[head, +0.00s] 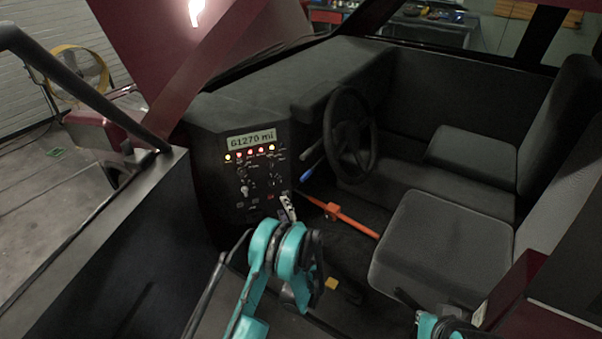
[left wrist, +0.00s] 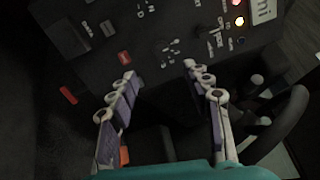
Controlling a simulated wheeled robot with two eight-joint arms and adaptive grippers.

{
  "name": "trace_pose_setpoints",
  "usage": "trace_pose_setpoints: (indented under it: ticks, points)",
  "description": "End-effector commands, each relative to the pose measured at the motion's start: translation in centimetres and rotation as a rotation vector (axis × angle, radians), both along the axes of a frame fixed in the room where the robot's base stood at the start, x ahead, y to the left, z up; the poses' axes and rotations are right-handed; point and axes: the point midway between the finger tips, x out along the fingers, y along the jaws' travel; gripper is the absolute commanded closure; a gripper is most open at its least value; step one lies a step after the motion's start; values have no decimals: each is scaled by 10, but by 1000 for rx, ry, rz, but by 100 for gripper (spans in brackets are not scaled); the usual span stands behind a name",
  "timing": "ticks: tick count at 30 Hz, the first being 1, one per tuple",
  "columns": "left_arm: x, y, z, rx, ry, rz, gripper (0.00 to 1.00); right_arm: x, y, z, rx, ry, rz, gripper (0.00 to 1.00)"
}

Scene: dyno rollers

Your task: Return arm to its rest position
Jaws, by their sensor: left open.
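My left arm comes up from the bottom of the head view, with teal joints. My left gripper (head: 287,207) is in front of the lower part of the black control panel (head: 212,188), partly hidden by its own wrist. In the left wrist view its two fingers (left wrist: 161,84) stand apart with nothing between them, and the panel's face (left wrist: 85,75) lies beyond them. I cannot tell whether the fingertips touch the panel. A teal part of my right arm shows at the bottom right of the head view; its gripper is not visible.
The steering wheel (head: 350,133) is to the right of the panel, with a blue-tipped lever (head: 308,173) beside it. An orange bar (head: 350,222) crosses below. Grey seats (head: 440,245) stand at the right. The open door (head: 105,240) is at the left. The panel display (head: 251,140) reads 61270 mi.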

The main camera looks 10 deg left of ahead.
Motion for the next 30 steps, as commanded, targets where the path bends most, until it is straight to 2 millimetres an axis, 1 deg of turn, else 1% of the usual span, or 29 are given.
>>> trace_pose_setpoints:
  ticks: [4,7,11,12,14,15,17,18,20,23,24,26,27,29,30]
  points:
    - [0,1,3,-10,1,2,51,0,0,0,0,0,0,100]
    - [1,6,17,-59,6,13,51,0,0,0,0,0,0,100]
    - [-5,17,52,-195,19,42,51,0,0,0,0,0,0,100]
    - [-9,20,65,-247,23,53,51,0,0,0,0,0,0,100]
    - [-18,25,82,-331,31,70,51,0,0,0,0,0,0,100]
    - [-25,28,93,-385,36,83,51,0,0,0,0,0,0,100]
    - [-37,31,107,-465,45,100,51,0,0,0,0,0,0,100]
    - [-47,32,117,-519,50,111,51,0,0,0,0,0,0,100]
    - [-63,34,130,-601,58,129,51,0,0,0,0,0,0,100]
    - [-95,34,147,-735,71,160,51,0,0,0,0,0,0,100]
    - [-108,33,153,-787,77,171,51,0,0,0,0,0,0,100]
    - [-130,30,161,-867,87,189,51,0,0,0,0,0,0,100]
    - [-145,28,165,-921,93,201,51,0,0,0,0,0,0,100]
    - [-169,24,170,-1001,101,219,51,0,0,0,0,0,0,100]
    - [-185,20,172,-1055,107,230,51,0,0,0,0,0,0,100]
